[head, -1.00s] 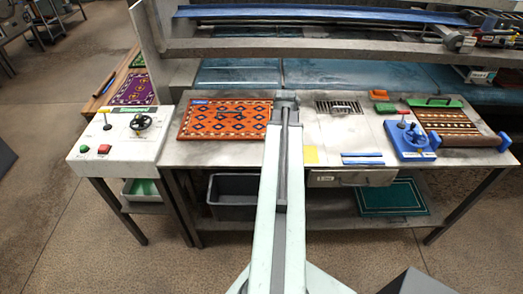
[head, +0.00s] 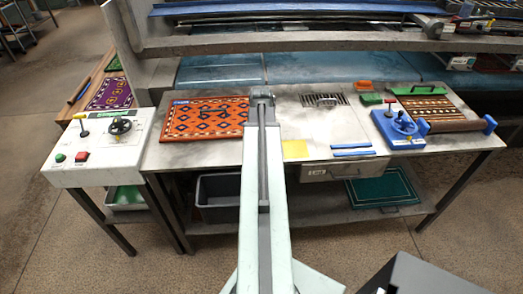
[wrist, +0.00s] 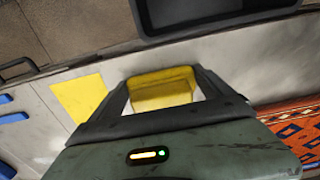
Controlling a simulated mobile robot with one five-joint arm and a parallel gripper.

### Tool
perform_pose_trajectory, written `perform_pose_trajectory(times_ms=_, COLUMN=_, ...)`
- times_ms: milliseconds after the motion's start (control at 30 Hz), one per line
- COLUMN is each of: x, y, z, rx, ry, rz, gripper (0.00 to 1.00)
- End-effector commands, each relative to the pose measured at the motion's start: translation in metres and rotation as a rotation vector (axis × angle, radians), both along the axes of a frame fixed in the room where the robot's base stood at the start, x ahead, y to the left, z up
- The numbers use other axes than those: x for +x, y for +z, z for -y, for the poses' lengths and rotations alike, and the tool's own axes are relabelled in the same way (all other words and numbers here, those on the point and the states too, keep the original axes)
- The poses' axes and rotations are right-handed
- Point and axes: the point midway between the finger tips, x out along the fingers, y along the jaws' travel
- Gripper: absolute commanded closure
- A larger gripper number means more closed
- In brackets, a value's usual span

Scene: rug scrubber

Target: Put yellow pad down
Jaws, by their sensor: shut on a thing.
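The yellow pad (wrist: 163,92) is between the two dark fingers of my gripper (wrist: 163,80) in the wrist view. My gripper is shut on it. A flat yellow square (wrist: 80,97) lies on the grey metal table, to the left of the pad in the wrist view and apart from it. In the head view the square (head: 295,149) is near the table's front edge, to the right of my arm. My gripper is at the far end of the arm there, and the pad is hidden. I cannot tell the pad's height above the table.
An orange patterned rug (head: 205,118) lies left of my arm. Two blue strips (head: 352,150) lie right of the square, with a drain grate (head: 324,99) behind. A blue device (head: 399,130) stands farther right. Bare table lies around the square.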

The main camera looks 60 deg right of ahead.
Motion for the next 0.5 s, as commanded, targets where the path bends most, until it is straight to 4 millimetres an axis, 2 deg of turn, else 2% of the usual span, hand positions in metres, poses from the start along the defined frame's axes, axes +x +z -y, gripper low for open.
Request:
perform_pose_trajectory(times_ms=33, x=0.000, y=-0.002, z=0.000, rx=0.000, ry=0.000, rz=0.000, gripper=0.07)
perform_pose_trajectory(times_ms=67, x=0.000, y=-0.001, z=0.000, rx=0.000, ry=0.000, rz=0.000, gripper=0.00)
perform_pose_trajectory(times_ms=367, x=0.000, y=0.000, z=0.000, rx=0.000, ry=0.000, rz=0.000, gripper=0.00)
perform_pose_trajectory(times_ms=500, x=0.000, y=0.012, z=0.000, rx=0.000, ry=-0.001, rz=0.000, gripper=0.00)
